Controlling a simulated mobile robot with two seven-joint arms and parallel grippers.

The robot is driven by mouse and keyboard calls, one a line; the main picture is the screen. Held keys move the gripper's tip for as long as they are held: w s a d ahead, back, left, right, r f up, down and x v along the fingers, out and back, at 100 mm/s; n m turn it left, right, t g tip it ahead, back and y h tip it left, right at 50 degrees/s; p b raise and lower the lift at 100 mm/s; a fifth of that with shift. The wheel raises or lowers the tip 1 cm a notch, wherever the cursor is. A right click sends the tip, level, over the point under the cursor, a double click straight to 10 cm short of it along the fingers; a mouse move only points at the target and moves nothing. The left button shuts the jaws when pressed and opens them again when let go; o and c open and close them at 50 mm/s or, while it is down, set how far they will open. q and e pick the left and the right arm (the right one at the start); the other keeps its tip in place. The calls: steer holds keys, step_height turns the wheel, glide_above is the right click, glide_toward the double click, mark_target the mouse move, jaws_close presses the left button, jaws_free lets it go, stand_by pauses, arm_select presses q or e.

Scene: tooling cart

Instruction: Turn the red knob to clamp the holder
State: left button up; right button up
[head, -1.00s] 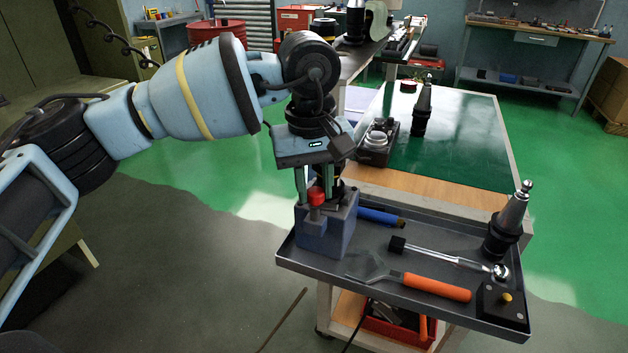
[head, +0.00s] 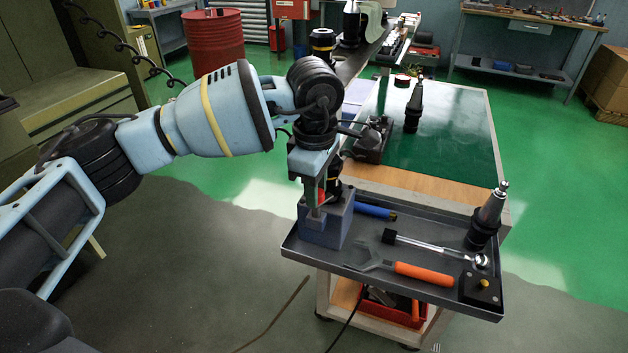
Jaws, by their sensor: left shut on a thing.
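A blue block fixture (head: 322,232) stands at the left end of the grey cart tray. The red knob (head: 321,198) is on top of it and shows only in part between the fingers. My left gripper (head: 316,200) points straight down from above and is shut on the red knob. A dark holder (head: 335,188) stands in the block behind the fingers, mostly hidden by them. My right gripper is not in view.
The grey tray (head: 380,281) also holds an orange-handled wrench (head: 423,273), a ratchet (head: 435,247), a blue-handled tool (head: 375,212), a tapered tool holder (head: 487,218) and a black box with a yellow button (head: 481,290). A green-topped table (head: 450,150) stands behind.

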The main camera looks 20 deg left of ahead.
arm_select(q)
steer(key=n+p, duration=0.1)
steer(key=n, duration=0.2)
steer(key=shift+r+p, duration=0.2)
steer(key=shift+p, duration=0.15)
steer(key=shift+f+n+p, duration=0.15)
steer(key=shift+n+p, duration=0.35)
steer(key=shift+n, duration=0.7)
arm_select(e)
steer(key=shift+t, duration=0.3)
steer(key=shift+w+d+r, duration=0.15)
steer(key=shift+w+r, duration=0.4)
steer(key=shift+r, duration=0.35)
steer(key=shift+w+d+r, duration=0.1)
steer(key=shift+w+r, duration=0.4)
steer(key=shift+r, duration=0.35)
arm_select(q)
steer(key=o, duration=1)
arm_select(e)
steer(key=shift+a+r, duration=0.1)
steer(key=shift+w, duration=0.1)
